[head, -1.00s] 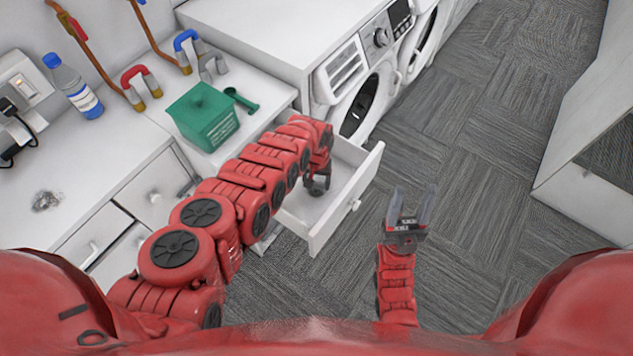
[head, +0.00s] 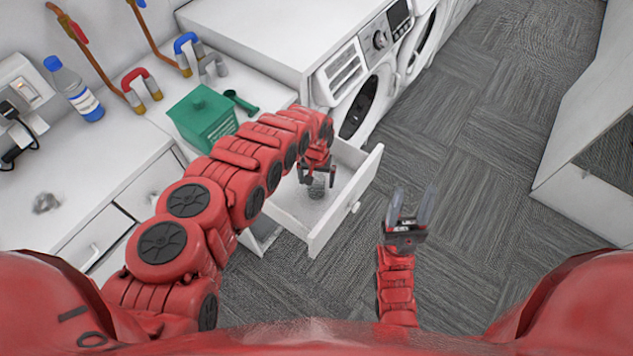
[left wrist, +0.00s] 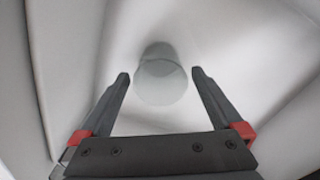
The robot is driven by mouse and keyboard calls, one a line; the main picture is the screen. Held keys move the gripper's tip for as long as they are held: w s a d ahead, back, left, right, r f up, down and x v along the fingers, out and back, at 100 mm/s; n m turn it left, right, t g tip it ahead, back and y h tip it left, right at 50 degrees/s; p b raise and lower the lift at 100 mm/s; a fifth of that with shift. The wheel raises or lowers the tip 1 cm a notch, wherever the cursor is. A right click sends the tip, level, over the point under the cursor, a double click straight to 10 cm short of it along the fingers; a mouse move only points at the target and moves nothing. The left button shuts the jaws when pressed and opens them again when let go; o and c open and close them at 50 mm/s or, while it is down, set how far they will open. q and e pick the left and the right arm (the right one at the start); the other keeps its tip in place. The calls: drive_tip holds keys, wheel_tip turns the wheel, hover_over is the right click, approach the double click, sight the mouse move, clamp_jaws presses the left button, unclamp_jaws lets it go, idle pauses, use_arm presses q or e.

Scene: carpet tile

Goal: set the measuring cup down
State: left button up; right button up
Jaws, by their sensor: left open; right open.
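The measuring cup (head: 317,188) is a small greyish see-through cylinder inside the open white drawer (head: 338,222). It also shows in the left wrist view (left wrist: 160,84), standing on the pale drawer floor. My left gripper (head: 317,179) is open over the drawer, pointing down at the cup. In the left wrist view its fingertips lie either side of the cup with gaps, not touching it. I cannot tell how far the tips are above the drawer floor. My right gripper (head: 410,205) is open and empty over the carpet, to the right of the drawer.
A green box (head: 203,118) and a green scoop (head: 240,102) are on the counter behind my left arm. A bottle (head: 73,88) stands at the far left. A white washing machine (head: 360,100) stands behind the drawer. The carpet on the right is clear.

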use_arm(q)
wheel_tip(320, 180, up, 9)
drive_tip(key=b, duration=0.2)
idle(0.3)
drive_tip(key=shift+r, duration=0.2)
idle(0.3)
